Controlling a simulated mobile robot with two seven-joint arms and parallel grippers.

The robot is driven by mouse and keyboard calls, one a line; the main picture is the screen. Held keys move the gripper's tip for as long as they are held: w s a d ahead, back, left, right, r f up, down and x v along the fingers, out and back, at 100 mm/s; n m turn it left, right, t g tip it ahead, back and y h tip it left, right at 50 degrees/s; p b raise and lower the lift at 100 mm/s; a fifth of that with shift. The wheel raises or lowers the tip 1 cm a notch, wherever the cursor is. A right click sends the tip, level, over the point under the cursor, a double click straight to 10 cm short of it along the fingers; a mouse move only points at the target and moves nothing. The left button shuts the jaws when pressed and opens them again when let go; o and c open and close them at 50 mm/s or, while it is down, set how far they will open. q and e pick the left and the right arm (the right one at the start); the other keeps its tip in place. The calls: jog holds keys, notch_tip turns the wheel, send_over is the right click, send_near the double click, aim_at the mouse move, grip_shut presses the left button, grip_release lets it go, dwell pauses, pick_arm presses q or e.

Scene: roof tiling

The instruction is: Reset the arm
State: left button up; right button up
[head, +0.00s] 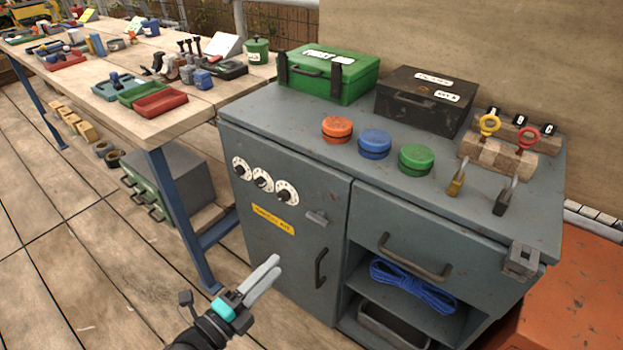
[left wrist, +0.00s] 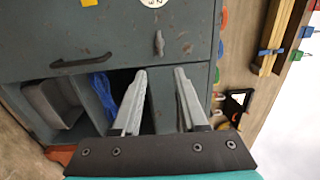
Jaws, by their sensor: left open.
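My left gripper (head: 268,271) is in the lower middle of the head view, in front of the grey cabinet (head: 290,240) and left of its door handle. In the left wrist view its two grey fingers (left wrist: 159,80) are apart with nothing between them. The cabinet front also shows behind the fingers in that view (left wrist: 120,30). The fingers appear apart from the cabinet, though the exact gap is hard to tell. My right gripper is in neither view.
The cabinet top holds a green box (head: 330,76), a black box (head: 425,98), three round buttons and two padlocks. Blue rope (head: 413,287) lies on an open shelf. A wooden workbench (head: 215,95) with tools stands at left. An orange box (head: 570,300) is at right. Floor is clear at lower left.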

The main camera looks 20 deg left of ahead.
pick_arm(q)
jog(key=s+a+f+n+g+y+p, duration=0.2)
jog(key=s+f+n+g+y, duration=0.15)
jog(key=f+n, duration=0.4)
jog(key=s+a+f+n+g+y+p, duration=0.25)
jog(key=s+f+n, duration=0.2)
jog(key=f, duration=0.65)
jog(key=s+f+n+g+p, duration=0.1)
jog(key=s+f+n+g, duration=0.3)
jog(key=s, duration=0.5)
jog(key=s+f+n+g+p, duration=0.2)
jog(key=s+f+n+g, duration=0.2)
jog(key=s, duration=0.5)
notch_tip(320, 180, down, 2)
jog(key=shift+s+d+g+y, duration=0.15)
jog(key=shift+s+g+y, duration=0.15)
jog(key=shift+g+y, duration=0.1)
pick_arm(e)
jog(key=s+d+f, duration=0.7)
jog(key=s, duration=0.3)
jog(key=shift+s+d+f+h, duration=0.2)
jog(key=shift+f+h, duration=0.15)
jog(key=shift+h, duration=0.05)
pick_arm(q)
jog(key=shift+o, duration=0.4)
